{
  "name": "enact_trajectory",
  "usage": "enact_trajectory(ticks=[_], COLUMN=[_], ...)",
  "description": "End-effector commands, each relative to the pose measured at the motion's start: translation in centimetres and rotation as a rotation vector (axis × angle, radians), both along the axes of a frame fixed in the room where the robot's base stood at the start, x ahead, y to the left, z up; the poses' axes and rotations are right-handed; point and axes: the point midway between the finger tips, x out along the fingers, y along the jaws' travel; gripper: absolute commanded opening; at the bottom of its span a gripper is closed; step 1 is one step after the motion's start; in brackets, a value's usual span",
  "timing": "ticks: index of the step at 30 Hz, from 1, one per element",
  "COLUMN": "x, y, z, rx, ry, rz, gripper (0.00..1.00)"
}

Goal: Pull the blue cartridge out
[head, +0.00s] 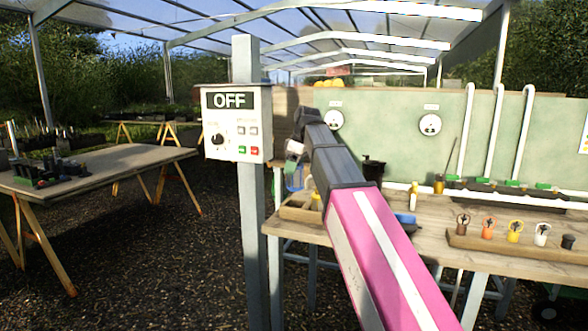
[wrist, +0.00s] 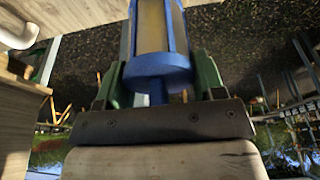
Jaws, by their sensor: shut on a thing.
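The blue cartridge (wrist: 152,70) fills the top middle of the wrist view. It has a blue end cap with a narrower stub, blue side ribs and a yellowish-grey core. The cartridge's far end is cut off by the top of the wrist view. In the head view my gripper (head: 294,152) is small, beside the control box, with a blue patch just below it that seems to be the cartridge (head: 294,181). I cannot tell what the far end touches.
A control box (head: 232,124) reading OFF stands on a grey post (head: 252,240) close to my arm. The wooden bench (head: 345,238) holds a blue item (head: 405,221) and a rack with several coloured pieces (head: 465,238). Another table (head: 110,172) is at left, with gravel floor between.

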Motion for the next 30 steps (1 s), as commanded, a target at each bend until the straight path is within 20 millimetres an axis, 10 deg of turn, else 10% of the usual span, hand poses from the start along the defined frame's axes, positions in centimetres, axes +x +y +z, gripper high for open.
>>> enact_trajectory(ticks=[30], x=[0.1], y=[0.0], z=[3.8], rx=[0.001], ry=[-0.001], rz=[0.0], gripper=[0.39])
